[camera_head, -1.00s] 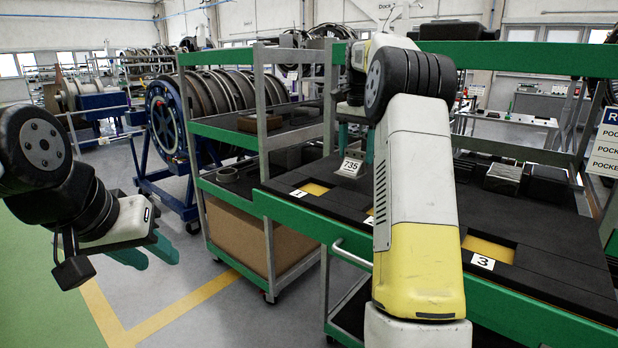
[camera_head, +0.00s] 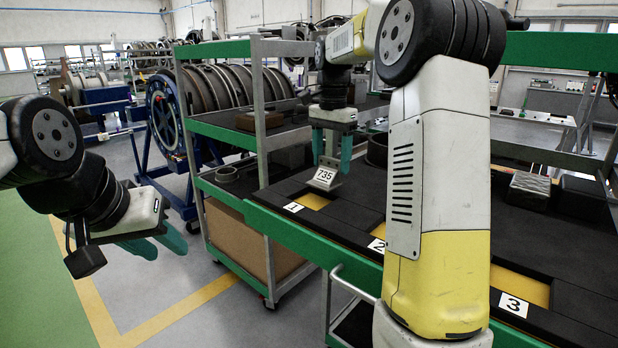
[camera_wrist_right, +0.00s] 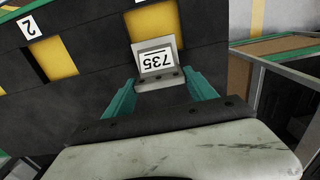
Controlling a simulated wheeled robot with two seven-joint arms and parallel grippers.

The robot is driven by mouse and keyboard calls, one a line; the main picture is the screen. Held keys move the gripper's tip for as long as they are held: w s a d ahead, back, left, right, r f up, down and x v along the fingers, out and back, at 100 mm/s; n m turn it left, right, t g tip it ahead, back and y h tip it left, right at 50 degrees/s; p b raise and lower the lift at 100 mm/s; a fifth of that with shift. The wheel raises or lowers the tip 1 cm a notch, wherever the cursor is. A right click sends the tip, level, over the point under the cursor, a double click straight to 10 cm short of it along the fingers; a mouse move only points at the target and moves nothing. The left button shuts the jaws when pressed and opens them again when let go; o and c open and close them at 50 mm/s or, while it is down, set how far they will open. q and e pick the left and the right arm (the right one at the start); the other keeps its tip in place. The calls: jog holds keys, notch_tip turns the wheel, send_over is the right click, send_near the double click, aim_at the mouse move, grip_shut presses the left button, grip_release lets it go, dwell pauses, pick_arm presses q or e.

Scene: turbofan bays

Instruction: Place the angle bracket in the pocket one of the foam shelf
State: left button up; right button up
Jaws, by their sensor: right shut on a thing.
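The bracket also shows between the fingers in the right wrist view (camera_wrist_right: 156,62). Pocket one (camera_head: 313,201) is a yellow-floored recess in the black foam shelf (camera_head: 455,232), beside the tag 1. The bracket appears just behind this pocket in the head view; its exact height above the foam is unclear. In the wrist view, pocket one (camera_wrist_right: 150,22) lies just beyond the bracket. My left gripper (camera_head: 160,245) is open and empty, over the floor.
Pocket two (camera_wrist_right: 56,58) is yellow and empty in the wrist view, mostly hidden by my right arm in the head view. Pocket three (camera_head: 522,288) is empty. A dark ring (camera_head: 377,150) and a metallic block (camera_head: 528,188) stand farther back. A shelf cart (camera_head: 262,180) stands left.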

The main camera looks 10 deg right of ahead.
aim_at(321, 179)
jog(key=shift+s+a+f, duration=0.1)
jog(key=shift+s+a, duration=0.25)
jog(key=shift+a, duration=0.25)
jog(key=shift+s+a+f, duration=0.1)
jog(key=shift+s+a, duration=0.25)
jog(key=shift+a, duration=0.25)
jog(key=shift+s+a+f, duration=0.1)
jog(key=shift+a+f, duration=0.05)
jog(key=shift+f, duration=0.75)
jog(key=shift+s+a+f, duration=0.1)
jog(key=shift+a+f, duration=0.05)
jog(key=shift+f, duration=0.7)
jog(key=shift+f, duration=0.1)
jog(key=o, duration=1.7)
jog(key=shift+o, duration=0.2)
